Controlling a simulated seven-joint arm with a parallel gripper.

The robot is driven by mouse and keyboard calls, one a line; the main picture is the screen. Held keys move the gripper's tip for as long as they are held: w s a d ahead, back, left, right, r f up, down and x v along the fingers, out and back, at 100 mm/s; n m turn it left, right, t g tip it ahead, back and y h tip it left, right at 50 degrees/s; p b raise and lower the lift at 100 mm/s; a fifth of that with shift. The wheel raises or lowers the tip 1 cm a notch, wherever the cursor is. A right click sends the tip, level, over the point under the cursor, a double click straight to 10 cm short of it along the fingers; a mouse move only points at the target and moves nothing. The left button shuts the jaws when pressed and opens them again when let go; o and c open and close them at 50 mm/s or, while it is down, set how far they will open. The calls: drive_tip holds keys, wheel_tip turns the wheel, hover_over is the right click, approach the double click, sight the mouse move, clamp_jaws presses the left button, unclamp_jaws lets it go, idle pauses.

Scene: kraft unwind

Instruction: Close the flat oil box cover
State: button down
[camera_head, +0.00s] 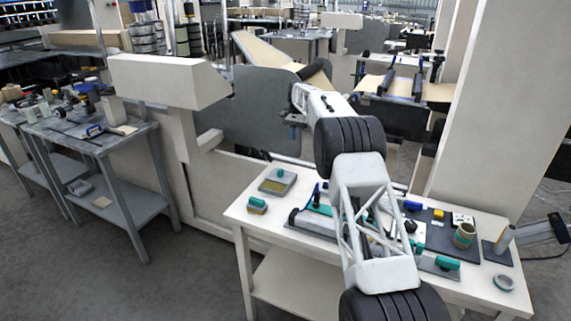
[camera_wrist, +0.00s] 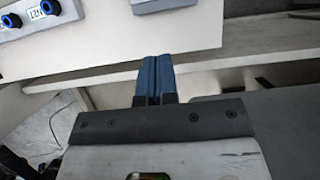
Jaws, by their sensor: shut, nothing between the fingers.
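My gripper (camera_wrist: 154,80) has two blue fingers pressed together, with nothing between them. In the wrist view it points at pale panels and a ledge, apart from anything I can identify as a box. In the head view my arm reaches over the white table, and its far end (camera_head: 293,118) is by the machine's dark grey panel. A shallow grey box (camera_head: 278,181) with an olive inside and a green knob lies at the table's back left; I cannot tell if it is the flat oil box. No cover is clearly distinguishable.
A grey workbench (camera_head: 95,140) stands at left. In the wrist view, a grey unit (camera_wrist: 52,16) with blue knobs is at upper left.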

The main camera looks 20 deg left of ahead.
sight(279, 180)
drive_tip(key=x, duration=0.9)
drive_tip(key=shift+s+f, duration=0.15)
drive_tip(key=shift+f, duration=0.25)
drive_tip(key=shift+s+f, duration=0.1)
drive_tip(key=shift+s, duration=1.95)
drive_tip(key=shift+s, duration=3)
drive_tip(key=shift+s+f, duration=0.15)
drive_tip(key=shift+s, duration=0.25)
